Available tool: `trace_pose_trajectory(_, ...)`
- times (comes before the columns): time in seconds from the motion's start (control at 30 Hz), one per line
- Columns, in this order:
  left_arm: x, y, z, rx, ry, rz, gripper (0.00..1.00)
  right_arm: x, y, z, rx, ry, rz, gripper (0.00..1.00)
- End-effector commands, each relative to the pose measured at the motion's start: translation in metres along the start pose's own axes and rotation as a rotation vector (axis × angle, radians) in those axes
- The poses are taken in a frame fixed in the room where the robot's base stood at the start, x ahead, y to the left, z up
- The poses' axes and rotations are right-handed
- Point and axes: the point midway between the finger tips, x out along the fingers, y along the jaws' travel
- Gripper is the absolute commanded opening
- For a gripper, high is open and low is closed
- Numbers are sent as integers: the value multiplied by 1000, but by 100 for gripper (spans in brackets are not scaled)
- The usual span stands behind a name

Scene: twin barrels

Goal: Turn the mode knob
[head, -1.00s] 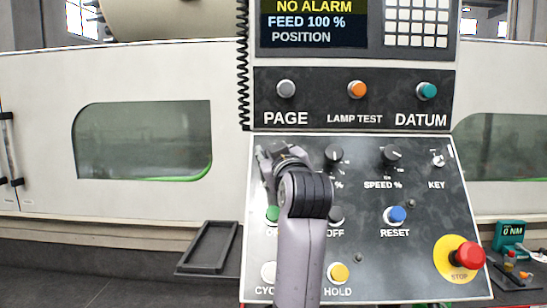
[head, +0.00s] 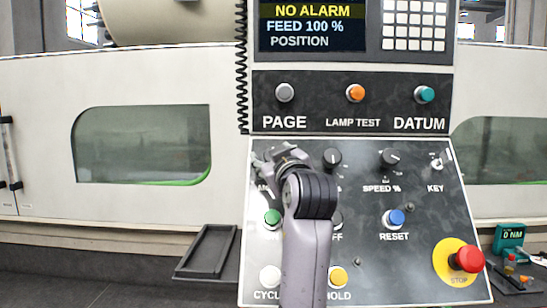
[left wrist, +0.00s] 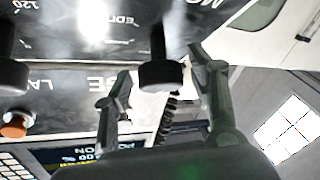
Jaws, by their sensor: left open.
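The mode knob (left wrist: 165,75) is a dark round knob on a stem, seen in the left wrist view beside a partly cut-off label starting "MO" and the word "EDIT". My left gripper (left wrist: 160,68) is open, with one finger on each side of this knob and visible gaps; I cannot tell whether either finger touches it. In the head view my left gripper (head: 264,162) is at the upper left of the lower control panel (head: 420,270), and it hides the mode knob there. My right gripper is not in view.
A feed knob (head: 332,158) sits just right of my gripper, then the speed knob (head: 391,158) and key switch (head: 437,164). Below are the green button (head: 272,217), the blue reset button (head: 396,218) and the red stop button (head: 468,259). A dark tray (head: 206,250) is at left.

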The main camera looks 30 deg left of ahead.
Motion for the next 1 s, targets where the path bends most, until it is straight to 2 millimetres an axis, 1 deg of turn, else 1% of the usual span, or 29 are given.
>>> trace_pose_trajectory(0.27, -2, 0, 0, 0, 0, 0, 53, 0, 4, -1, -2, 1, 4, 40)
trace_pose_trajectory(0.37, -12, 1, 0, -1, -1, 2, 53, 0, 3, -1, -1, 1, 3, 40)
trace_pose_trajectory(0.6, -53, 0, 1, -2, -2, 1, 53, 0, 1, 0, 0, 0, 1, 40)
trace_pose_trajectory(0.7, -65, 0, 1, -1, 0, 2, 53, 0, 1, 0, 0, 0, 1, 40)
trace_pose_trajectory(0.83, -74, 0, 1, 0, -2, 0, 53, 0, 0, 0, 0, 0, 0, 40)
trace_pose_trajectory(1.0, -75, 0, 0, 0, 0, -1, 53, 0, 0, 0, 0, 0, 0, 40)
